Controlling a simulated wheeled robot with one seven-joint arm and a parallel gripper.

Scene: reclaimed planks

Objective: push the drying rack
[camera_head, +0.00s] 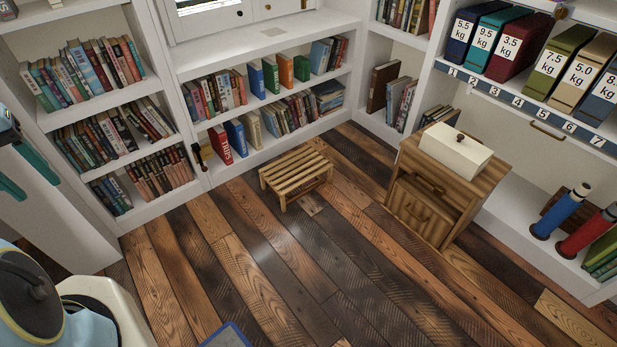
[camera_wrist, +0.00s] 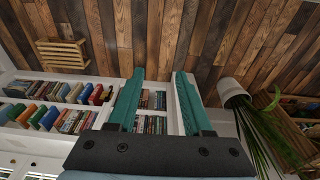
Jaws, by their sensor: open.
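The drying rack, a low slatted wooden rack (camera_head: 296,172), stands on the plank floor in the middle of the head view, in front of the bookshelves. It also shows at the upper left of the wrist view (camera_wrist: 62,53). My gripper (camera_head: 37,190) is at the left edge of the head view, well apart from the rack. In the wrist view my gripper (camera_wrist: 158,75) has two teal fingers spread apart with nothing between them.
A wooden cabinet (camera_head: 425,210) with a cream box (camera_head: 455,152) on top stands right of the rack. Bookshelves (camera_head: 160,212) line the walls. A potted plant (camera_wrist: 232,92) is at right in the wrist view. Floor (camera_head: 270,260) in front of the rack is clear.

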